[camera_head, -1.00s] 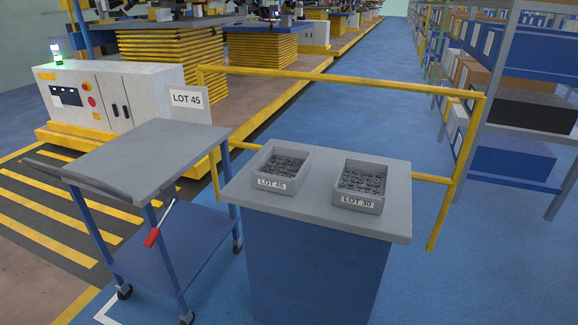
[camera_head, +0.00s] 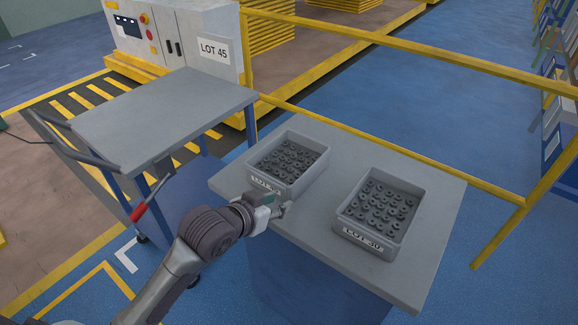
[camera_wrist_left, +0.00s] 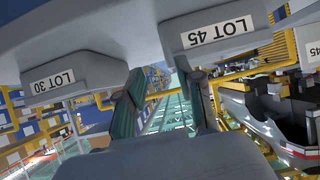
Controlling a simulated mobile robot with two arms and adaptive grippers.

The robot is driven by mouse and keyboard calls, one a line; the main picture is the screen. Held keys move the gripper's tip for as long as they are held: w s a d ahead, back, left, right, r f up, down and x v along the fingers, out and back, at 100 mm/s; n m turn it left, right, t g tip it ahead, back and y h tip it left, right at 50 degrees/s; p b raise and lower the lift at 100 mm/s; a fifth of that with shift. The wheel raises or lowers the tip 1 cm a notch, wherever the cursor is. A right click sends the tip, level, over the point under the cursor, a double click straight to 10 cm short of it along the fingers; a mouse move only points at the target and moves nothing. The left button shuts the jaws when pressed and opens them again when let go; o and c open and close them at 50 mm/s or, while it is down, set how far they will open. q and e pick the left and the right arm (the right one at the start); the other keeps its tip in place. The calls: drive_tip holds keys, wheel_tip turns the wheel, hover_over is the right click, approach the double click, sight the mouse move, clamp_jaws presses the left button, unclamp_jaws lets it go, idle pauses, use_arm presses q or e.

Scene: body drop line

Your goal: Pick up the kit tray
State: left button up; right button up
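Two grey kit trays full of small dark round parts sit on the grey-topped stand (camera_head: 425,278). The tray labelled LOT 45 (camera_head: 318,162) is at the left, and the tray labelled LOT 30 (camera_head: 345,222) is at the right. My left gripper (camera_head: 279,206) is at the front of the LOT 45 tray, just below its label, which it partly covers. In the left wrist view, its two fingers (camera_wrist_left: 166,78) are apart with nothing between them. That view also shows the LOT 45 tray (camera_wrist_left: 258,22) and the LOT 30 tray (camera_wrist_left: 80,65). My right gripper is out of view.
A cart (camera_head: 160,110) with a bare grey top stands left of the stand. A LOT 45 sign (camera_head: 214,51) is behind it. A yellow rail (camera_head: 400,165) runs behind the stand. Racks (camera_head: 560,110) are at the far right.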

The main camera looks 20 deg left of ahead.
use_arm(q)
drive_tip(key=w+r+t, duration=0.1)
drive_tip(key=w+r, duration=0.3)
approach(311, 167)
drive_tip(key=w, duration=0.1)
drive_tip(key=w+f, duration=0.1)
drive_tip(key=w, duration=0.1)
drive_tip(key=shift+w+d+f+h, duration=0.1)
drive_tip(key=shift+d+f+h, duration=0.25)
drive_tip(key=shift+d+h, duration=0.05)
drive_tip(key=shift+p+x, duration=0.65)
drive_tip(key=shift+x, duration=2.2)
drive_tip(key=shift+a+f, duration=0.1)
drive_tip(key=shift+a, duration=0.05)
clamp_jaws()
